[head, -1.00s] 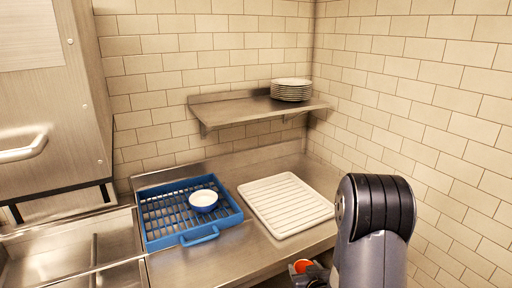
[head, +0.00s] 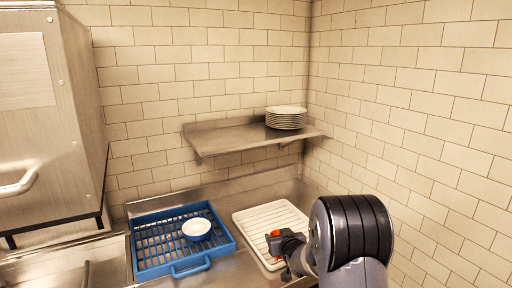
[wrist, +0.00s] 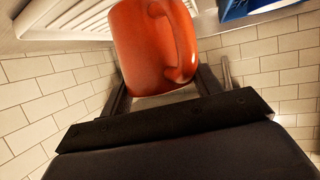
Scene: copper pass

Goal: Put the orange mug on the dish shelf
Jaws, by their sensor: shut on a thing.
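The orange mug (wrist: 140,45) is held between the two fingers of my gripper (wrist: 165,85) in the wrist view, with its handle toward the right finger. In the head view only a small orange part of the mug (head: 273,234) shows past my gripper (head: 287,242), in front of the white ribbed mat. My gripper is shut on the mug. The dish shelf (head: 225,139) is a steel wall shelf at the back, higher than and apart from the mug. A stack of white plates (head: 286,118) stands at its right end.
A blue rack (head: 172,262) with a white bowl (head: 196,229) in it sits on the steel counter. The white ribbed mat (head: 262,215) lies to its right. Tiled walls close the back and right. The shelf's left and middle are bare.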

